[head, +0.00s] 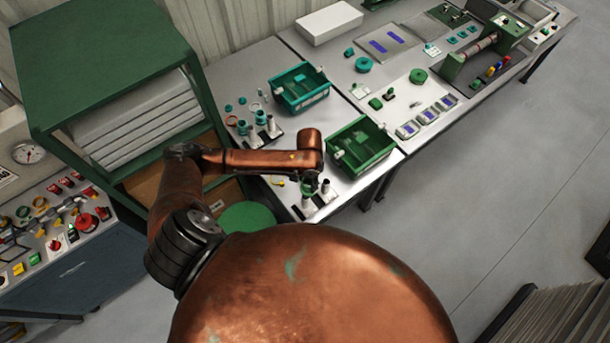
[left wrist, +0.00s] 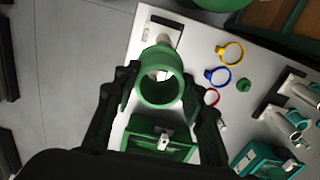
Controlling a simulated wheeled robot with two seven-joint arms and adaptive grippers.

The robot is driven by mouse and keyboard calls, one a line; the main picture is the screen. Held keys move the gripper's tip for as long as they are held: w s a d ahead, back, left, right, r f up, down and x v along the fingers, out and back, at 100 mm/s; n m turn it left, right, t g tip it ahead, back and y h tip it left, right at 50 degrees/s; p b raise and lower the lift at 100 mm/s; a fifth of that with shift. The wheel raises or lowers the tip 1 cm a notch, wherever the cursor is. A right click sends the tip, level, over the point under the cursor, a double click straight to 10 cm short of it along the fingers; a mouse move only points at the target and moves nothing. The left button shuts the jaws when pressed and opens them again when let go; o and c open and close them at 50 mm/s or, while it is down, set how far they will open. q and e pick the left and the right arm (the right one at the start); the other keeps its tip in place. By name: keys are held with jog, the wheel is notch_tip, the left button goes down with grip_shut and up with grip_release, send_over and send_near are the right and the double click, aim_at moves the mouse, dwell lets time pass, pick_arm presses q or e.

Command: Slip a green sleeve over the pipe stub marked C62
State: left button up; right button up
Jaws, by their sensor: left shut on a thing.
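My left gripper (left wrist: 160,88) is shut on a green sleeve (left wrist: 159,62), whose open end faces the left wrist camera. In the head view the left gripper (head: 312,187) is over the near stub rack, partly hidden by its own arm. A pale pipe stub (left wrist: 164,40) shows just past the sleeve's far end, beside a white label plate (left wrist: 149,31). Two metal stubs (head: 308,206) show below the gripper in the head view. I cannot read any C62 mark. I cannot tell whether the sleeve is around a stub. My right gripper is not in view.
A green bin (head: 343,156) stands right of the gripper, a teal bin (head: 305,98) farther back. Another stub rack (left wrist: 272,108) is near yellow (left wrist: 231,51), blue (left wrist: 218,84) and red (left wrist: 207,98) rings. A green cabinet (head: 100,60) stands at the left.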

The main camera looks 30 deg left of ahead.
aim_at(305, 189)
pick_arm(q)
jog(key=shift+s+a+f+p, duration=0.3)
jog(key=shift+s+a+f, duration=0.05)
jog(key=shift+s, duration=0.05)
notch_tip(305, 189, down, 3)
jog(key=b, duration=0.4)
jog(key=shift+m, duration=0.3)
jog(key=shift+f+b, duration=0.2)
jog(key=shift+b, duration=0.2)
jog(key=shift+f, duration=0.95)
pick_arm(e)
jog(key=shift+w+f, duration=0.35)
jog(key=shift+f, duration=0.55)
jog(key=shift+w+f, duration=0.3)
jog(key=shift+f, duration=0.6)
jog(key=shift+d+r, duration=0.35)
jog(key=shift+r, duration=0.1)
pick_arm(q)
jog(key=shift+p, duration=0.45)
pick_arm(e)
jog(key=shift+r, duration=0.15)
